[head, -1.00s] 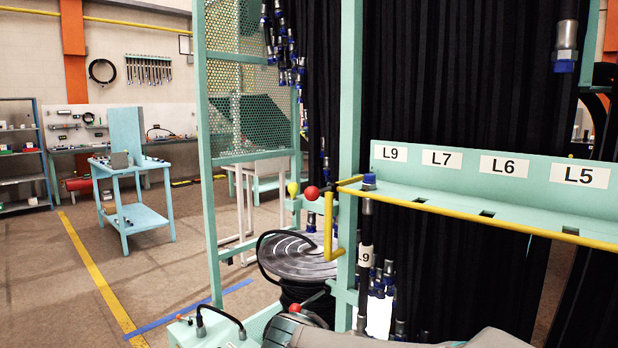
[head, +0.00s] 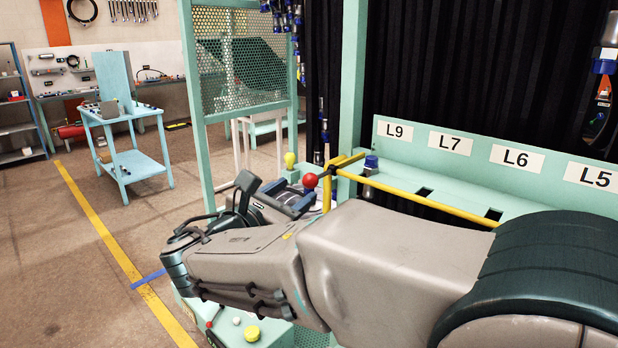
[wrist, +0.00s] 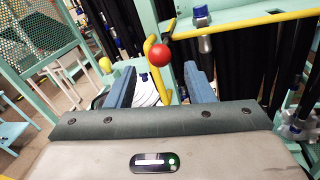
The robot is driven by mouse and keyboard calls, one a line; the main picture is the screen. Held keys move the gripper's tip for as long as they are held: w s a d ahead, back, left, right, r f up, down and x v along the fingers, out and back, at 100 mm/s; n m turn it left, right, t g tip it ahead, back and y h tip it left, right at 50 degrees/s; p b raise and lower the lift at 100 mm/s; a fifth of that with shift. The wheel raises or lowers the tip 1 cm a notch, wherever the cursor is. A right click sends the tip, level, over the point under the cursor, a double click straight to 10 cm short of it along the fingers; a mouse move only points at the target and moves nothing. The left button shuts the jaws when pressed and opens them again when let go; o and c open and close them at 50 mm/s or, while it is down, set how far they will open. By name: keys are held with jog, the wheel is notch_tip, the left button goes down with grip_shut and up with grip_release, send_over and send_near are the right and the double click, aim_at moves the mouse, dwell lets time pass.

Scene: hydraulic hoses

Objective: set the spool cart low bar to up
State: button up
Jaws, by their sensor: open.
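A yellow bar (head: 430,203) runs level along the front of the labelled green shelf, with a bent yellow end piece (head: 327,190) by the post at its left. A red ball knob (head: 310,181) is at that end; it also shows in the wrist view (wrist: 160,54). My gripper (head: 302,192) is open, its two blue-grey fingers apart. In the wrist view the knob appears between and just beyond the fingertips (wrist: 160,72). I cannot tell whether they touch it. My arm hides part of the bar and the lower cart.
A green post (head: 352,95) stands right behind the knob, with a mesh panel (head: 240,75) to the left. A yellow ball (head: 290,159) is close by. A blue-capped fitting (head: 370,164) sits in the shelf. Open floor lies left, before a blue table (head: 130,165).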

aim_at(305, 182)
jog(key=x, duration=0.6)
jog(key=shift+w+d, duration=0.2)
jog(key=shift+w, duration=0.1)
grip_shut()
jog(key=shift+r+p, duration=0.1)
jog(key=shift+p, duration=0.35)
